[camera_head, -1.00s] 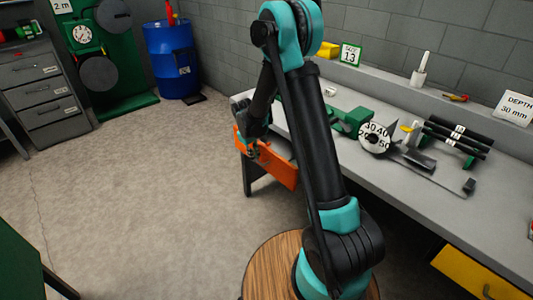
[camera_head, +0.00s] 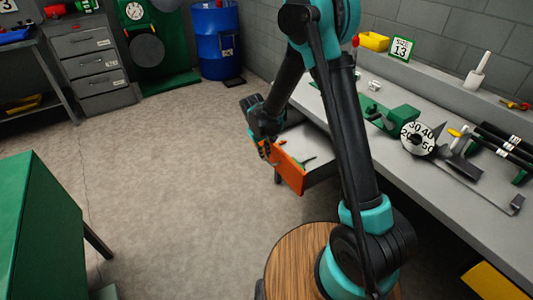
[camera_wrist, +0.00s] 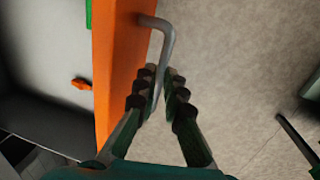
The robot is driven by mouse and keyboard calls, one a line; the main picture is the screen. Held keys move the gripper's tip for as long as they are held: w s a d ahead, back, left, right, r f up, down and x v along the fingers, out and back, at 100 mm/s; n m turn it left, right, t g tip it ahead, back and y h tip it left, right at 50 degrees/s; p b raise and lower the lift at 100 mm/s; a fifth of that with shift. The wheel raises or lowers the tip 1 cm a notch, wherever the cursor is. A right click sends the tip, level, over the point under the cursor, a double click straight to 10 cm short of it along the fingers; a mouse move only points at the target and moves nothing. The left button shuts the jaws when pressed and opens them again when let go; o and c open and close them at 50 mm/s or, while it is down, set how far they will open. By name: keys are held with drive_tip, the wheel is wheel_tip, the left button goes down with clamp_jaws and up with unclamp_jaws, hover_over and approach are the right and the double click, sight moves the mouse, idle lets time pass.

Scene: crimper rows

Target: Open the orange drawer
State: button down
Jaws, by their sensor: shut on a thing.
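The orange drawer (camera_head: 291,178) stands pulled out from under the grey workbench, and its grey inside shows behind the orange front. In the wrist view the orange front (camera_wrist: 118,50) runs up the picture, with a bent grey handle (camera_wrist: 168,36) on its outer side. My gripper (camera_head: 266,152) is at the front's outer face. In the wrist view its ribbed fingers (camera_wrist: 161,90) are shut on the handle. Part of the handle is hidden between the fingers. A small orange thing (camera_wrist: 81,84) and part of a green thing (camera_wrist: 88,14) lie in the drawer.
The grey workbench (camera_head: 455,205) runs along the wall on the right, with a green tool (camera_head: 390,116) and a numbered dial (camera_head: 420,139) on it. A yellow drawer (camera_head: 492,283) is at lower right. A green cabinet (camera_head: 35,220) stands at left. The floor between is clear.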

drive_tip(key=c, duration=1.6)
unclamp_jaws()
drive_tip(key=shift+r, duration=0.1)
wheel_tip(320, 180, up, 12)
drive_tip(key=s+a, duration=0.1)
drive_tip(key=shift+s+a, duration=0.15)
drive_tip(key=shift+a, duration=0.2)
drive_tip(key=shift+f, duration=0.2)
drive_tip(key=s+d+r+m+t+y, duration=0.15)
drive_tip(key=s+d, duration=0.25)
drive_tip(key=d, duration=0.4)
drive_tip(key=s+d+r+m+g, duration=0.1)
drive_tip(key=s+d+m, duration=0.15)
drive_tip(key=d, duration=0.55)
drive_tip(key=s+d+f+m+t, duration=0.2)
drive_tip(key=s+d+f+m, duration=0.1)
drive_tip(key=s+d, duration=0.8)
drive_tip(key=s, duration=0.3)
drive_tip(key=shift+s+d, duration=0.15)
drive_tip(key=shift+d, duration=0.1)
